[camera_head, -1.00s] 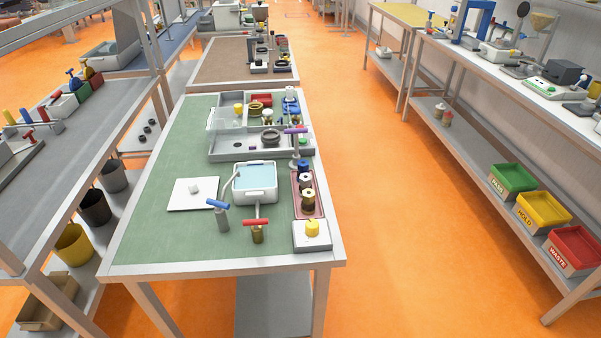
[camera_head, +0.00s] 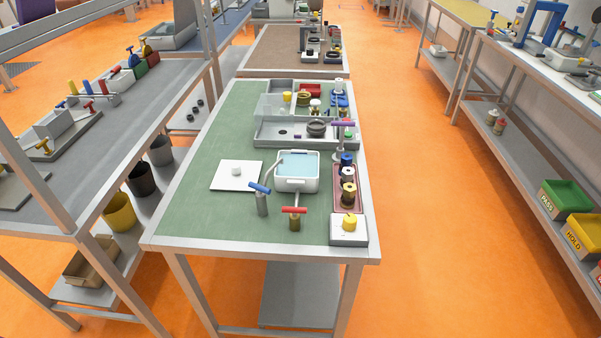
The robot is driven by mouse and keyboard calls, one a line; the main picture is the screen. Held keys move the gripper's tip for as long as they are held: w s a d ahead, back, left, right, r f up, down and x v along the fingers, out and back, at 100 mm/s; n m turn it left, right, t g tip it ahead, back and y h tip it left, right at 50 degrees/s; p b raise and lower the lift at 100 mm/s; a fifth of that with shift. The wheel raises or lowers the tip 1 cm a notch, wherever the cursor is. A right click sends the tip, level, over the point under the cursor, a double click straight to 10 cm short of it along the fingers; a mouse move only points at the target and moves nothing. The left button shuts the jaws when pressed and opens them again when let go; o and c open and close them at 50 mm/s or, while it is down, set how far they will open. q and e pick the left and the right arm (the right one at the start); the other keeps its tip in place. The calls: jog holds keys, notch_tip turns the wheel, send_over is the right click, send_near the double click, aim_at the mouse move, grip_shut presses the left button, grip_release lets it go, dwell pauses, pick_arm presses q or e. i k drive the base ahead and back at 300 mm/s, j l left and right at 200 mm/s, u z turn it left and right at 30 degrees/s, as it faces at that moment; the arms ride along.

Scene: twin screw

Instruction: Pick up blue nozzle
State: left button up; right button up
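I cannot tell for sure which part is the blue nozzle. A small blue piece (camera_head: 347,159) sits at the far end of the reddish tray on the right side of the green-topped table. A grey cylinder with a blue crossbar (camera_head: 260,188) stands upright left of the front middle of that table. More blue parts (camera_head: 340,100) lie near the table's back right, too small to make out. Neither of my grippers is in view.
The green table (camera_head: 215,215) also holds a basin of light-blue liquid (camera_head: 296,184), a white plate (camera_head: 223,182), a red-barred cylinder (camera_head: 294,222) and a white box with a yellow knob (camera_head: 349,235). Shelving (camera_head: 60,200) stands left. Orange floor (camera_head: 440,240) is clear on the right.

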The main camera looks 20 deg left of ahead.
aim_at(347, 159)
jog(key=j+z, duration=0.4)
jog(key=i+j+z, duration=0.1)
jog(key=j+z, duration=0.7)
jog(key=k, duration=0.05)
